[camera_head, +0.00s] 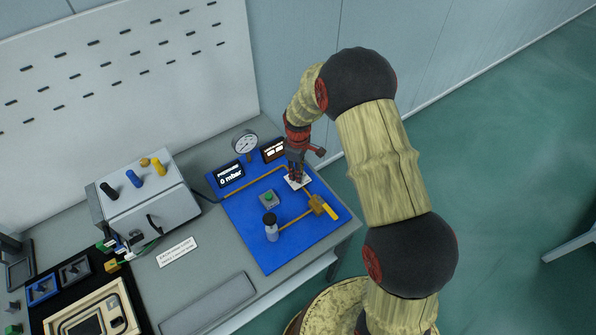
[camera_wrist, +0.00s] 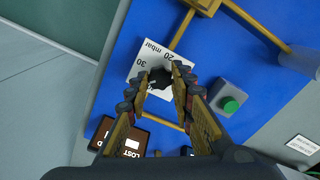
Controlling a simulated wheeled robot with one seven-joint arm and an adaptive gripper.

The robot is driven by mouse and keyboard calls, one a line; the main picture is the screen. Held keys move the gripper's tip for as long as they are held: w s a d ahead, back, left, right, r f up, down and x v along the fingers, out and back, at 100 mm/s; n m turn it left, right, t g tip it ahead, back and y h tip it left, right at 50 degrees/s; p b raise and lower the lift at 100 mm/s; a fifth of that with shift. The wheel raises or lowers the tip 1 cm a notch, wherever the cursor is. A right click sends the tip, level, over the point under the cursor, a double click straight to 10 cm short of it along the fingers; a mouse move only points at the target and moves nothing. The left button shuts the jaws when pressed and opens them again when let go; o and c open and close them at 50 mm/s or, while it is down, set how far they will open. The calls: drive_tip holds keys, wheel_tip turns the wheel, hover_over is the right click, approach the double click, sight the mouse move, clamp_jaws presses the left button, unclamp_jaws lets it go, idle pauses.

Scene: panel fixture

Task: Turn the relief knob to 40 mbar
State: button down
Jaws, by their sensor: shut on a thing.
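The relief knob (camera_wrist: 160,82) is dark and sits on a white scale plate (camera_wrist: 146,61) marked 20, 30 and mbar in the wrist view. My gripper (camera_wrist: 160,75) is shut on the knob, with one finger on each side. The fingers hide part of the knob and scale, so I cannot tell its setting. In the head view my gripper (camera_head: 296,172) reaches down onto the small white scale plate (camera_head: 304,184) at the right of the blue panel (camera_head: 290,249). The pressure display (camera_head: 231,175) reads 0 mbar.
A green button (camera_head: 269,198), a dark-capped bottle (camera_head: 271,230) and a yellow-handled valve (camera_head: 330,210) stand near the knob. A grey box (camera_head: 150,208) is to the left.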

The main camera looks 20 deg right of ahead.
drive_tip(key=n, duration=0.4)
drive_tip(key=shift+r+n, duration=0.1)
drive_tip(key=shift+n, duration=0.2)
drive_tip(key=shift+n+p, duration=0.35)
drive_tip(key=shift+n, duration=1.95)
drive_tip(key=c, duration=1.6)
unclamp_jaws()
drive_tip(key=shift+c, duration=0.2)
drive_tip(key=shift+o, duration=0.5)
wheel_tip(320, 180, up, 12)
